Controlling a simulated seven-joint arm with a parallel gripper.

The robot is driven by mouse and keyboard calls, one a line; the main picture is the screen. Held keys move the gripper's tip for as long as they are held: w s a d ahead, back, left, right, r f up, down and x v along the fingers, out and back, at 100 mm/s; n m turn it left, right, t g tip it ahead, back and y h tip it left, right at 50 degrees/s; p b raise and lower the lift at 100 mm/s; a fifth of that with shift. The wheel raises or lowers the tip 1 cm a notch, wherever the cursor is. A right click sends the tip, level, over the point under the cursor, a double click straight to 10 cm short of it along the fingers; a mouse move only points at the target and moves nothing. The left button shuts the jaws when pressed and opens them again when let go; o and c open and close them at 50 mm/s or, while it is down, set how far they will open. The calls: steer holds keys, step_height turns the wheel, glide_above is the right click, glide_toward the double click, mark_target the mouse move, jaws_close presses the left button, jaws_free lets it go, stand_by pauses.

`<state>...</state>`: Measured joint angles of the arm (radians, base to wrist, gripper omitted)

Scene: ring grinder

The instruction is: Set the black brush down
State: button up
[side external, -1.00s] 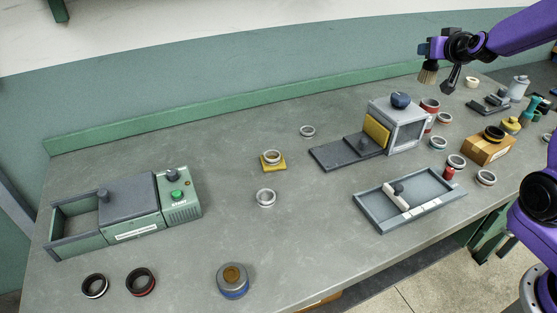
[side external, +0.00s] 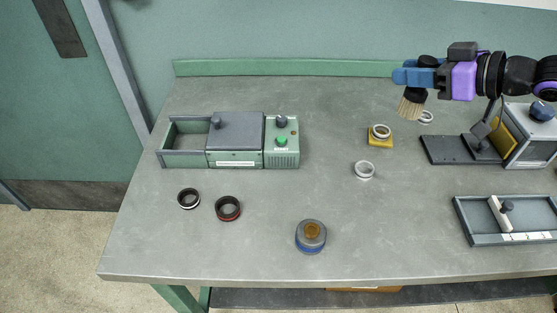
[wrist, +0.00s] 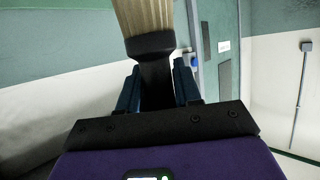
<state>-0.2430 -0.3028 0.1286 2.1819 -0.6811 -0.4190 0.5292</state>
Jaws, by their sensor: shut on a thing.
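The black brush (side external: 411,104) has pale tan bristles and a black handle. My gripper (side external: 413,77), with blue fingers, is shut on its handle and holds it above the rear part of the bench, bristles down. In the wrist view the brush (wrist: 150,45) sits between the two fingers (wrist: 157,88), its bristles running out of the top of the picture. The grey bench top (side external: 330,187) is below it, with a visible gap.
A yellow pad with a ring (side external: 380,138) lies below and left of the brush. A grey box with a blue knob (side external: 535,130) stands to the right, a tray (side external: 470,218) in front. The green machine (side external: 235,140) is left. Bare bench lies between machine and pad.

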steer(key=s+a+f+n+g+y, duration=0.25)
steer(key=s+a+n+g, duration=0.35)
steer(key=s+a, duration=0.9)
steer(key=shift+g+y, duration=0.3)
steer(key=shift+y, duration=0.15)
steer(key=shift+w+a+f, duration=1.35)
steer(key=shift+a+f, duration=0.45)
steer(key=shift+f, duration=1.2)
steer(key=shift+w+a+f, duration=1.3)
steer(key=shift+a+f, duration=0.55)
steer(key=shift+f, duration=1.1)
steer(key=shift+w+a+f, duration=1.35)
steer(key=shift+a+f, duration=0.45)
steer(key=shift+f, duration=1.2)
steer(key=o, duration=1.1)
steer(key=shift+f, duration=0.15)
steer(key=shift+c, duration=0.2)
